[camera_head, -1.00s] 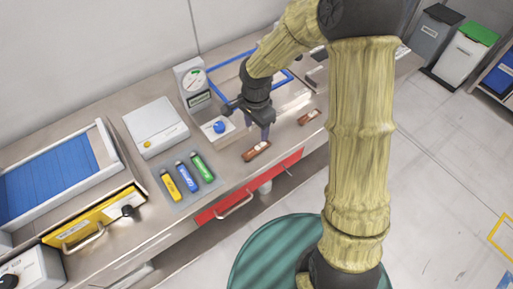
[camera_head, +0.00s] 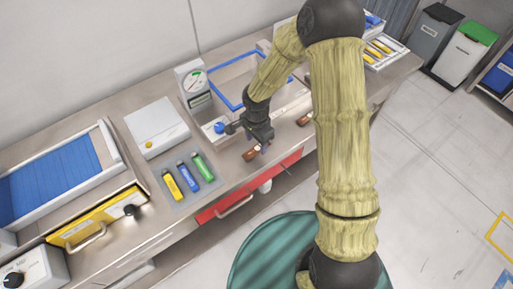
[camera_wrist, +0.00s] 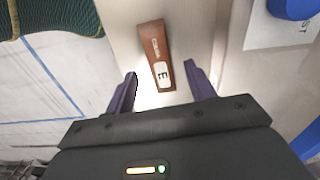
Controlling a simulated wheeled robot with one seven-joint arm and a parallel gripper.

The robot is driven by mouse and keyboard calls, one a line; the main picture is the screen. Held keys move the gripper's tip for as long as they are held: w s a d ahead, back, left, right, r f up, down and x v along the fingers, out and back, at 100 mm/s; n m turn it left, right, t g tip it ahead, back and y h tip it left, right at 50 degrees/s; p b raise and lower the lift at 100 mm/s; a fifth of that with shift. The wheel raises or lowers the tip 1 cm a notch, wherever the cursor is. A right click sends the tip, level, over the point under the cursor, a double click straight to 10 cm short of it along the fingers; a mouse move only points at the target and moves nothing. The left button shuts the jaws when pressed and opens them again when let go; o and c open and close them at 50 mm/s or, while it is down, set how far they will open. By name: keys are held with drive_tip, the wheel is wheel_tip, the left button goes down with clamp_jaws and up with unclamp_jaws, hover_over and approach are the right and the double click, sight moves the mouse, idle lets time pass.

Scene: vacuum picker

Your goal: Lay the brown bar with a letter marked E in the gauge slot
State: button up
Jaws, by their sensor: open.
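A brown bar (camera_head: 249,155) lies on the bench near its front edge, partly covered by my gripper in the head view. In the wrist view the brown bar (camera_wrist: 152,38) shows a white label with the letter E at its near end. My gripper (camera_wrist: 160,73) is open and empty, with one finger on each side of the labelled end. Both fingers appear apart from the bar. A dial gauge (camera_head: 194,82) stands behind, with a white block bearing a blue knob (camera_head: 219,128) in front of it. I cannot make out the slot itself.
Another brown bar (camera_head: 304,120) lies to the right. Yellow, blue (camera_head: 188,177) and green pieces lie on a mat to the left. A white box (camera_head: 157,127) and a blue-edged tray (camera_head: 229,83) stand behind. A red drawer front (camera_head: 225,207) is below the bench edge.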

sight(256, 148)
drive_tip(key=shift+f, duration=1.35)
drive_tip(key=c, duration=1.1)
drive_tip(key=shift+r, duration=0.15)
drive_tip(key=shift+c, duration=0.2)
wheel_tip(256, 148, up, 10)
drive_tip(key=b, duration=0.1)
